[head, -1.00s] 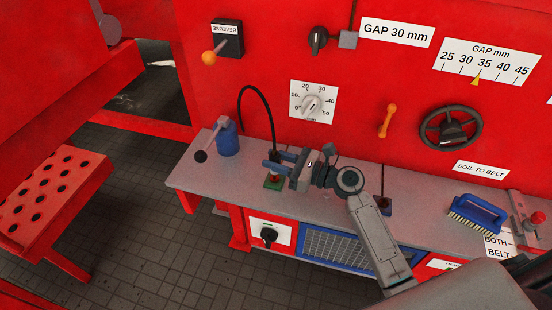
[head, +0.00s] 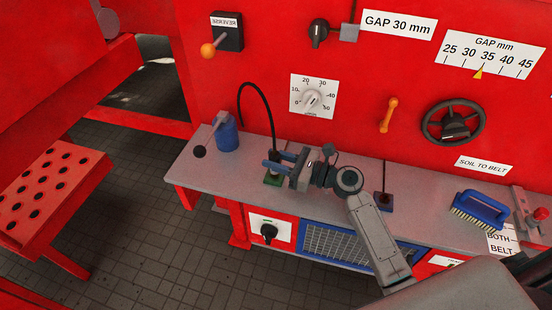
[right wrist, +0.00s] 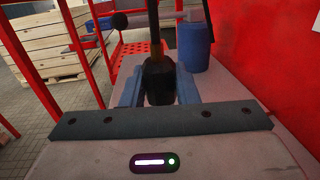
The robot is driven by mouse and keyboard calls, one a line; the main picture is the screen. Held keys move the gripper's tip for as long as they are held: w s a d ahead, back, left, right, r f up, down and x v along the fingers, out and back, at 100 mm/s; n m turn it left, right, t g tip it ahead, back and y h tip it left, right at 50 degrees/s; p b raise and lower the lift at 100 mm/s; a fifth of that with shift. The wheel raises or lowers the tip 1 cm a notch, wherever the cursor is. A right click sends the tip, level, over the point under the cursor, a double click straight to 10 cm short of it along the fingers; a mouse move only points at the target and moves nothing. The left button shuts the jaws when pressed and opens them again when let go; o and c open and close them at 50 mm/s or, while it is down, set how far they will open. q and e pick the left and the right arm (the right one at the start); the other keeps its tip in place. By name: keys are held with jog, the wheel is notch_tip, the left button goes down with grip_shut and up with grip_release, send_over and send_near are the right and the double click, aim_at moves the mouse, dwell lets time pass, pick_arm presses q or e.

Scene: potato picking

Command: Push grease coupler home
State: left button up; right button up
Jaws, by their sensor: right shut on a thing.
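My right gripper (head: 272,163) reaches in over the grey bench, its blue fingers pointing left. It is shut on the dark grease coupler at the end of a black hose (head: 262,92). In the right wrist view the coupler (right wrist: 159,82) stands upright between the two blue fingers. The hose arcs up and over to the left against the red panel. My left gripper is not in view.
A blue cylinder (head: 227,134) with a black-knobbed lever (head: 199,151) stands left of the gripper. A dark-based upright rod (head: 385,201) and blue brush (head: 481,209) are to the right. The red panel (head: 345,140) rises behind the bench (head: 330,165).

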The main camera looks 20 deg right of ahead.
jog(key=shift+f+b, duration=0.3)
jog(key=shift+f, duration=0.2)
jog(key=o, duration=1.1)
